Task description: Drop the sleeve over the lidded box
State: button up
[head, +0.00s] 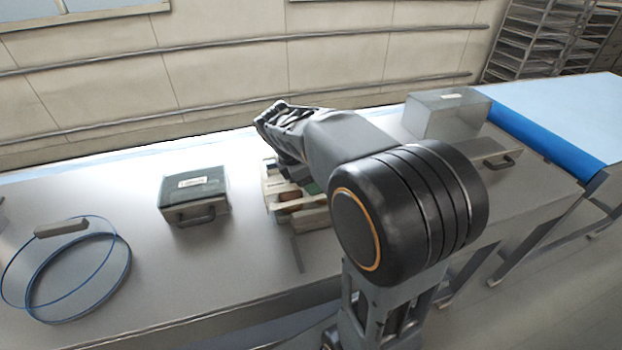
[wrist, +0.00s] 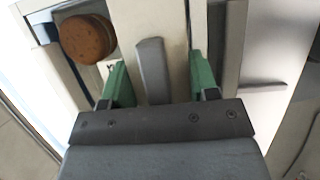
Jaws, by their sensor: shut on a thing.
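My gripper (wrist: 160,82) has its two green fingers on either side of a cream strip, seemingly part of the sleeve (wrist: 179,28), and is shut on it. A grey bar (wrist: 152,70) lies along the strip between the fingers. Just left of the strip, a brown round (wrist: 86,39) sits in an open-looking section. In the head view, a cream-walled box (head: 268,204) with brown contents stands under my gripper, partly hidden by my arm. I cannot tell from these views whether the sleeve touches or surrounds the box.
A dark green case (head: 195,186) with a handle stands left of the box. A blue wire loop (head: 128,280) with a grey block lies farther left. A grey box (head: 447,113) stands at right, near the blue conveyor (head: 560,110).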

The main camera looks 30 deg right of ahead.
jog(key=o, duration=0.6)
jog(key=f, duration=0.2)
jog(key=shift+s+a+f, duration=0.1)
jog(key=shift+s+f, duration=0.2)
jog(key=shift+s, duration=0.1)
jog(key=o, duration=0.3)
jog(key=shift+w+f+g, duration=0.1)
jog(key=shift+w+g, duration=0.05)
jog(key=shift+g, duration=0.15)
jog(key=shift+c, duration=1.3)
jog(key=shift+o, duration=0.5)
jog(key=r+p, duration=0.3)
jog(key=shift+w, duration=0.2)
jog(key=o, duration=0.3)
jog(key=shift+r+p, duration=0.4)
jog(key=shift+o, duration=0.2)
jog(key=shift+r+p, duration=1.8)
jog(key=shift+r, duration=0.15)
